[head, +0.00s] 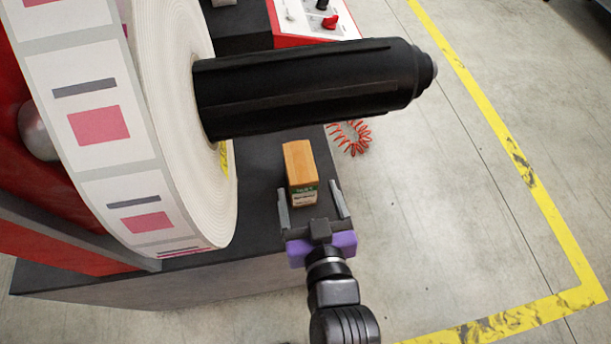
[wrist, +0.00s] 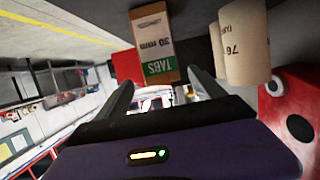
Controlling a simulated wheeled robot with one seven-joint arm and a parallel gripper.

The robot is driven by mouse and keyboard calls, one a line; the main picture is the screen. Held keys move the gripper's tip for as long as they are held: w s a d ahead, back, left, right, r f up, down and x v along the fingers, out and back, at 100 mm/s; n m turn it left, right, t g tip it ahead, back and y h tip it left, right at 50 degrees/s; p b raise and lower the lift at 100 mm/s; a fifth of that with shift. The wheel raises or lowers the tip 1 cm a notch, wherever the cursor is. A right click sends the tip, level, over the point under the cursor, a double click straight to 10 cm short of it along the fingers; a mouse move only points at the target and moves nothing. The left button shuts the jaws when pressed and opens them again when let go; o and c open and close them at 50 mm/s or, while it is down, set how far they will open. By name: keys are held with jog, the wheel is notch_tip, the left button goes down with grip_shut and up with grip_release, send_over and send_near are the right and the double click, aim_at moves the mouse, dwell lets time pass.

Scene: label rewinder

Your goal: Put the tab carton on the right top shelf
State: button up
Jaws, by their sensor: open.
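The tab carton (head: 299,162), brown with a green and white label end, stands on the dark machine top (head: 262,215) below the black spindle. In the wrist view, which looks upside down, the carton (wrist: 153,35) shows its green "TABS" band and "30 mm" print. My gripper (head: 309,188) is open, its fingers reaching toward the carton's label end. In the head view that end appears between the fingertips; I cannot tell whether they touch it. Grey shelving (wrist: 48,85) shows small in the wrist view; I cannot tell which part is the right top shelf.
A large label roll (head: 175,110) and the black spindle (head: 310,88) overhang the left and back. A pale core marked 76 (wrist: 245,45) stands beside the carton in the wrist view. A red coiled cord (head: 352,138) hangs behind. Floor at right is clear.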

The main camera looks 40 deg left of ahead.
aim_at(300, 168)
jog(key=shift+x, duration=0.8)
jog(key=x, duration=0.7)
jog(key=shift+s+f, duration=0.15)
jog(key=shift+s, duration=0.05)
grip_shut()
